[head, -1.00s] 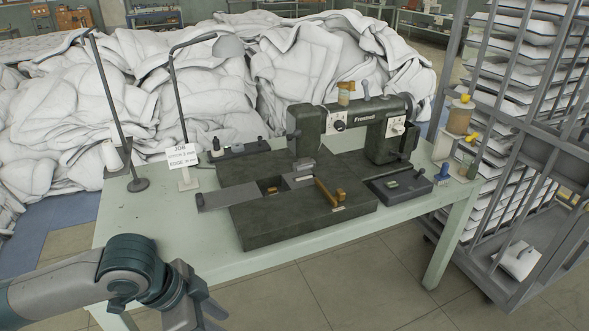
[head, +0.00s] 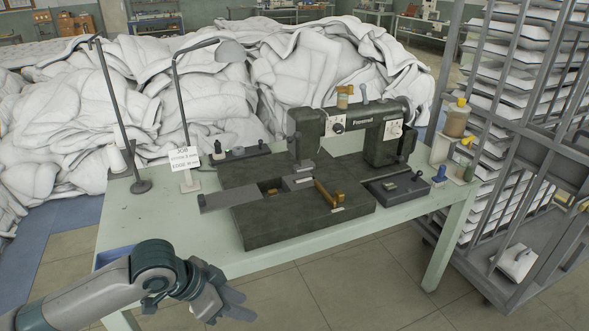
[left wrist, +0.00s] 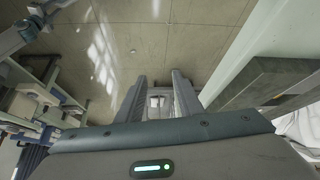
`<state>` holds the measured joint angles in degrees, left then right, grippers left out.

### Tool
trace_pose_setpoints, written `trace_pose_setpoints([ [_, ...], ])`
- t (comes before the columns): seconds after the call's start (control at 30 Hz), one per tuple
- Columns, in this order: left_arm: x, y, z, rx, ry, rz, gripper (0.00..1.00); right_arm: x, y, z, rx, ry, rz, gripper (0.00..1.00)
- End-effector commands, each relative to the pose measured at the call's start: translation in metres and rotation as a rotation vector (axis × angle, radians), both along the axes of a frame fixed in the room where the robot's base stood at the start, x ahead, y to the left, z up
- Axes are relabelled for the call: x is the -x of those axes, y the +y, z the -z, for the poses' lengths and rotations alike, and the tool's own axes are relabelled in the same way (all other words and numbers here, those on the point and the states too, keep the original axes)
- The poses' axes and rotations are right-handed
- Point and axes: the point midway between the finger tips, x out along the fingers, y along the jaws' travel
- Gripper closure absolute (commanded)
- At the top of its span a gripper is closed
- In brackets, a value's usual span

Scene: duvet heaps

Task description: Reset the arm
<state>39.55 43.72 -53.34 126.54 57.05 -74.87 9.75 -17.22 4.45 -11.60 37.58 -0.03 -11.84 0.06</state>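My left arm comes in from the lower left in the head view, with its left gripper (head: 238,305) in front of the table's near edge. In the left wrist view the gripper's two fingers (left wrist: 160,95) stand apart with nothing between them. The floor shows beyond them. My right gripper is in neither view.
A pale green table (head: 160,225) carries a dark sewing machine (head: 300,205), a small job sign (head: 184,158) and thin stands. White duvet heaps (head: 200,90) lie behind it. A metal rack (head: 520,150) stands at the right. The floor (head: 330,280) in front is clear.

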Motion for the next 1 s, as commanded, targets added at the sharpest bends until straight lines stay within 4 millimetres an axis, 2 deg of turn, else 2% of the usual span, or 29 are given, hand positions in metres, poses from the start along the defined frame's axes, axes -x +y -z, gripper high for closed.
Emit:
trace_pose_setpoints([
  [0.17, -0.046, -0.003, 0.039, 0.071, -0.012, -0.128, 0.67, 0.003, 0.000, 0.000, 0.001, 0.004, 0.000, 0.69],
  [0.27, -0.076, 0.003, 0.076, 0.110, -0.021, -0.232, 0.67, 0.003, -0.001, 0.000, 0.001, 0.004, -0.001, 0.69],
  [0.4, -0.106, 0.024, 0.147, 0.135, -0.032, -0.390, 0.67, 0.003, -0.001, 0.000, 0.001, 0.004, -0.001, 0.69],
  [0.5, -0.111, 0.044, 0.201, 0.132, -0.033, -0.485, 0.67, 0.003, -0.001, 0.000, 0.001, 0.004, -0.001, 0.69],
  [0.63, -0.099, 0.069, 0.269, 0.104, -0.026, -0.582, 0.67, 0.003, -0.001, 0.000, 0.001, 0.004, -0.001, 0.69],
  [0.77, -0.072, 0.093, 0.334, 0.063, -0.009, -0.658, 0.67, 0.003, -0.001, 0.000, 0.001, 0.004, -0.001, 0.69],
  [0.87, -0.042, 0.108, 0.381, 0.027, 0.010, -0.704, 0.67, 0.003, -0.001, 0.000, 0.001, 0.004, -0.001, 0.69],
  [1.0, 0.010, 0.126, 0.439, -0.029, 0.042, -0.748, 0.67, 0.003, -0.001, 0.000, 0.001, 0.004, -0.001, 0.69],
])
